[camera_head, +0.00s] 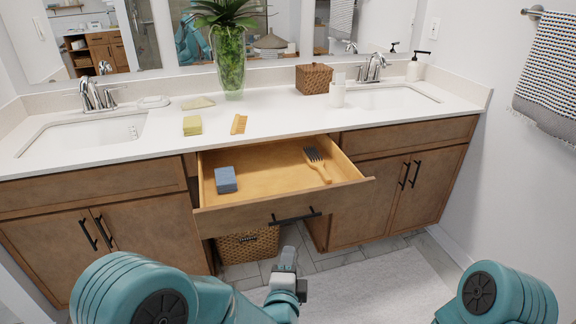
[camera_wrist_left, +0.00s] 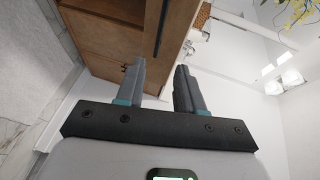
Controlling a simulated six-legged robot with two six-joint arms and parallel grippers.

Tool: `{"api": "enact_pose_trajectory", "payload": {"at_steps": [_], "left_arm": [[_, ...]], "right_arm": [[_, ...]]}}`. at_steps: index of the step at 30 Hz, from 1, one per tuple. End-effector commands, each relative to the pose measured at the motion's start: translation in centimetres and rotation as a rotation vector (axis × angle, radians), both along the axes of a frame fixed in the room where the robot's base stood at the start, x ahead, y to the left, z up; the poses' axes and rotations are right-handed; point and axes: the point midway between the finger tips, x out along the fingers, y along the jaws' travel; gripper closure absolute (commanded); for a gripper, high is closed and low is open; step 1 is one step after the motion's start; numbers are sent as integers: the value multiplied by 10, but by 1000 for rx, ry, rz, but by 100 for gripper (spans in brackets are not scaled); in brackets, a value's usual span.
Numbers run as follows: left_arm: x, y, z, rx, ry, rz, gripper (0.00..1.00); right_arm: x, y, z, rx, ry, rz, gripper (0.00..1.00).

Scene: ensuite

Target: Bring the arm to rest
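My left gripper (camera_head: 287,262) is in front of the open drawer (camera_head: 250,219), below its front edge and apart from its black handle (camera_head: 296,217). In the left wrist view the two fingers of the left gripper (camera_wrist_left: 160,82) are spread with nothing between them. Past them is wooden furniture (camera_wrist_left: 118,45). My right arm shows only as a teal joint at the lower right of the head view, and its gripper is out of view.
The drawer holds a blue block (camera_head: 225,179) and a brush (camera_head: 317,165). A woven basket (camera_head: 248,245) stands under it. The white counter (camera_head: 280,121) bears a plant vase (camera_head: 229,62), a yellow sponge (camera_head: 192,125), a comb (camera_head: 239,124) and a woven box (camera_head: 314,78). The floor in front is clear.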

Motion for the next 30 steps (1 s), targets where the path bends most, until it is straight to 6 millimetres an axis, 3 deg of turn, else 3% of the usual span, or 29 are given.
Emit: {"api": "enact_pose_trajectory", "payload": {"at_steps": [2, 4, 8, 10, 13, 18, 22, 26, 30], "left_arm": [[5, 13, 2, 1, 10, 25, 63], [11, 38, 0, 3, 36, 76, 63], [8, 113, -26, 29, 161, 191, 63], [-13, 145, -57, -25, 304, 223, 63], [-62, 170, -103, -269, 554, 297, 63], [-156, 164, -150, -742, 954, 525, 63], [-218, 141, -164, -1030, 1209, 768, 63], [-254, 127, -165, -1204, 1351, 1018, 63], [-266, 123, -164, -1313, 1381, 1211, 63]], "right_arm": [[0, 0, 7, 0, 0, 0, 0], [0, 0, 18, 0, 0, 0, 0], [0, 0, 49, 0, 0, 0, 0], [0, 0, 65, 0, 0, 0, 0], [0, 0, 84, 0, 0, 0, 0], [0, 0, 97, 0, 0, 0, 0], [0, 0, 96, 0, 0, 0, 0], [0, 0, 95, 0, 0, 0, 0], [0, 0, 95, 0, 0, 0, 0]]}}
